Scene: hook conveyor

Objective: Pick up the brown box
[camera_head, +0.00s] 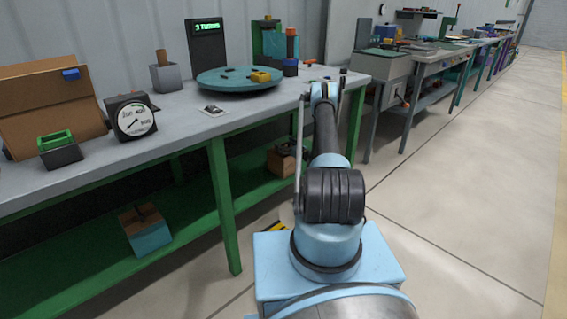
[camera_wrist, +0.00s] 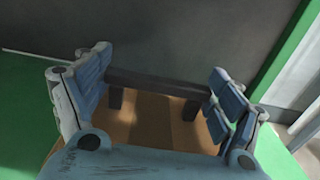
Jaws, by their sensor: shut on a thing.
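The brown box (camera_wrist: 152,125) shows in the wrist view below my gripper (camera_wrist: 158,88), with a dark bar-like handle (camera_wrist: 155,85) across its top. My gripper's two blue-grey fingers stand at the two ends of this handle and are shut on it. My palm hides the near part of the box. In the head view, a brown box (camera_head: 283,164) with a dark top sits on the green lower shelf, just left of my arm. My gripper cannot be made out clearly there. I cannot tell whether the box still touches the shelf.
The green-legged workbench (camera_head: 190,126) stands above the lower shelf (camera_head: 75,262). A brown-topped box with a blue front (camera_head: 148,234) is on that shelf. The benchtop holds a dial gauge (camera_head: 131,117), a round teal turntable (camera_head: 225,82) and a large brown panel (camera_head: 45,98). Floor at right is clear.

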